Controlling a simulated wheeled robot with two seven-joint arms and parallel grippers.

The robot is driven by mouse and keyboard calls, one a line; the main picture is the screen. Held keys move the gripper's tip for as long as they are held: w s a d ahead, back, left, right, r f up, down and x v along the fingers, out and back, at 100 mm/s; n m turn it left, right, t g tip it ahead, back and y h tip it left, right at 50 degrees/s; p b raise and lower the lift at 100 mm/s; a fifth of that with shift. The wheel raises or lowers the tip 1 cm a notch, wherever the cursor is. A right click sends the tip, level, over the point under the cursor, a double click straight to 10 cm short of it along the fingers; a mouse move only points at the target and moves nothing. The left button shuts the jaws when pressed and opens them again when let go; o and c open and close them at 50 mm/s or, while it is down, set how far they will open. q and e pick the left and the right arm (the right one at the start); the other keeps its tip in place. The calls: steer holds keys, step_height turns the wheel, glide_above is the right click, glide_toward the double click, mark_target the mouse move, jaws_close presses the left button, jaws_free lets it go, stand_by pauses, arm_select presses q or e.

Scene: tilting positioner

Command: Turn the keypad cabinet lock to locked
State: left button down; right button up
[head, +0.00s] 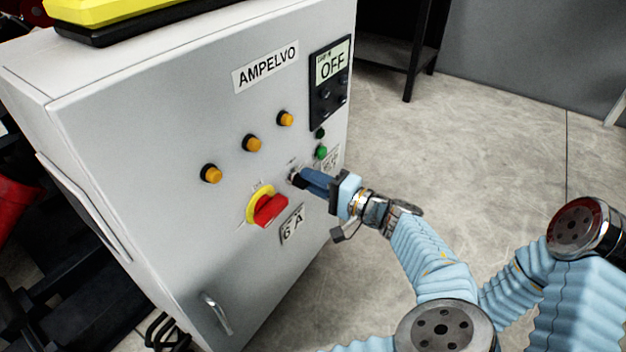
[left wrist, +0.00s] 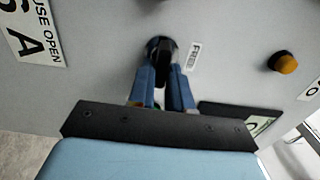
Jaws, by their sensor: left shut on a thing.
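The grey cabinet (head: 150,180) has a small black rotary knob (head: 294,177) on its front, right of the red switch. The knob also shows in the left wrist view (left wrist: 161,46), in a dark round mount with a small label (left wrist: 194,56) beside it. My left gripper (head: 305,180) is shut on this knob, its blue fingers on either side of it. The fingers also show in the left wrist view (left wrist: 167,76). They hide part of the knob, and I cannot tell which position it points to. My right gripper is not in view.
A red rotary switch (head: 270,208) on a yellow plate sits close left of the knob. Several orange buttons (head: 253,143), a green lamp (head: 321,152) and a display panel reading OFF (head: 331,72) are above. A door handle (head: 216,313) is lower down.

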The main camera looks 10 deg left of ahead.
arm_select(q)
steer(key=c, duration=1.1)
jaws_free()
steer(key=shift+c, duration=0.2)
steer(key=v, duration=1.3)
steer(key=shift+d, duration=0.4)
steer(key=shift+s, duration=0.1)
